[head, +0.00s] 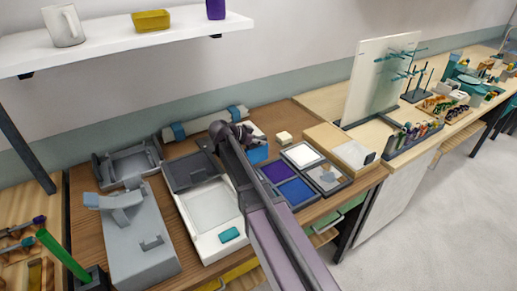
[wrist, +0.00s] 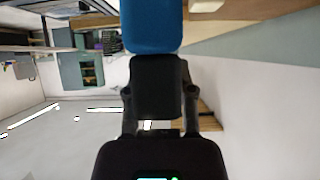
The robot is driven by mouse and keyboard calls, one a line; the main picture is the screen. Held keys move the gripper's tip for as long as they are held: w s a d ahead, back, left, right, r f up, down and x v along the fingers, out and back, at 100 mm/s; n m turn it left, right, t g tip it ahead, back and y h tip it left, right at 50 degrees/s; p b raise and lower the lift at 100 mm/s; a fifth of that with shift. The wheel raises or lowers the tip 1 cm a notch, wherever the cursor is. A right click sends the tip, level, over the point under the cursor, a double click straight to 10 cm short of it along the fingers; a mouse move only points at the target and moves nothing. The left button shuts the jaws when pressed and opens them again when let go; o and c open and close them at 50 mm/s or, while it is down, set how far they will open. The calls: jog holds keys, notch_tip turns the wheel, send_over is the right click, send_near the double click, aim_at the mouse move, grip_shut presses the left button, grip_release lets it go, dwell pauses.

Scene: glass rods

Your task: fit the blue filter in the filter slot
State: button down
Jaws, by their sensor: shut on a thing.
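My gripper (wrist: 155,88) is shut on the blue filter (wrist: 152,25), a blue piece with rounded corners at the top of the wrist view. In the head view my gripper (head: 238,134) is over the wooden bench, at the far end of my arm. A blue patch beside it there seems to be the held filter (head: 257,153), mostly hidden by the arm. A white device (head: 208,248) with a dark grey block (head: 189,172) at its back stands left of the arm. The filter slot cannot be made out clearly.
Right of the arm are dark-framed trays with a purple square (head: 274,171), another blue square (head: 295,190) and a white square (head: 302,154). A grey machine (head: 138,235) and a green rod (head: 62,255) stand left. A shelf (head: 120,42) hangs above the bench's back.

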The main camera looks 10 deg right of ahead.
aim_at(259, 147)
jog(key=shift+f+b, duration=1.65)
jog(key=shift+f, duration=0.15)
jog(key=shift+f, duration=0.15)
jog(key=shift+c, duration=2.3)
grip_release()
